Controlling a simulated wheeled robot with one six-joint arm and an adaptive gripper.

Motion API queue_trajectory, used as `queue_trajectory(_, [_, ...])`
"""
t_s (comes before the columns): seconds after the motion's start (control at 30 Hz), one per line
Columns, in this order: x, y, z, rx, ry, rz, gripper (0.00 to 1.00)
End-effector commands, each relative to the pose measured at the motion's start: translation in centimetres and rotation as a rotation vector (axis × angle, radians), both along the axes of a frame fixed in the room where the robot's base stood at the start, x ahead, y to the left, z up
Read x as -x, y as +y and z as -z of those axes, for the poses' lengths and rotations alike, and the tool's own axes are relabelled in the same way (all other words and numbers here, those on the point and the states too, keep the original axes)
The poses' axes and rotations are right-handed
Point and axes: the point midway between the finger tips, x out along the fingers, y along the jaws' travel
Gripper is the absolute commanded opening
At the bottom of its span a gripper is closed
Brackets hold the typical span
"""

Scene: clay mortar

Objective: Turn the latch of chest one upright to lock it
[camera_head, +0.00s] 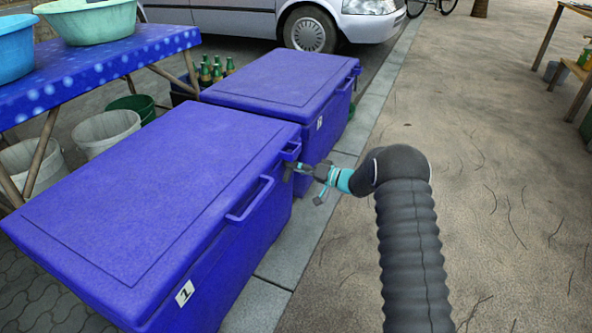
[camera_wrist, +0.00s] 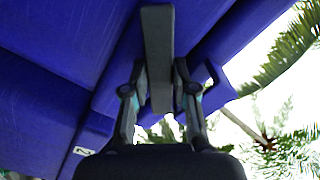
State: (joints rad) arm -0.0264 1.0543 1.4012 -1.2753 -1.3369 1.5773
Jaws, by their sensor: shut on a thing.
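Chest one (camera_head: 150,200) is the nearer blue chest, lid closed, with a number label (camera_head: 184,293) on its front side. Its latch (camera_wrist: 158,45) is a flat grey bar in the wrist view, running lengthwise between my fingers. My gripper (camera_wrist: 160,95) is shut on the latch, one finger on each side. In the head view my gripper (camera_head: 300,169) is at the far end of the chest's right side, just beyond the handle (camera_head: 250,200). The latch is too small and covered there to read its angle, and I cannot tell whether it is upright.
A second blue chest (camera_head: 285,78) stands close behind, labelled 2. A table with a blue cloth (camera_head: 100,70) holds basins at left, with buckets (camera_head: 105,130) below. Bottles (camera_head: 215,70) and a parked car (camera_head: 260,18) are behind. The pavement at right (camera_head: 500,200) is clear.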

Motion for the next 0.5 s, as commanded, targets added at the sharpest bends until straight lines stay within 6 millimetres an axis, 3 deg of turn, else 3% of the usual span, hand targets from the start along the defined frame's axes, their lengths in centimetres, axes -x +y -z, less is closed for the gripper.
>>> queue_trajectory(0.5, [0.04,0.06,0.29,0.168,-0.460,-0.002,0.00])
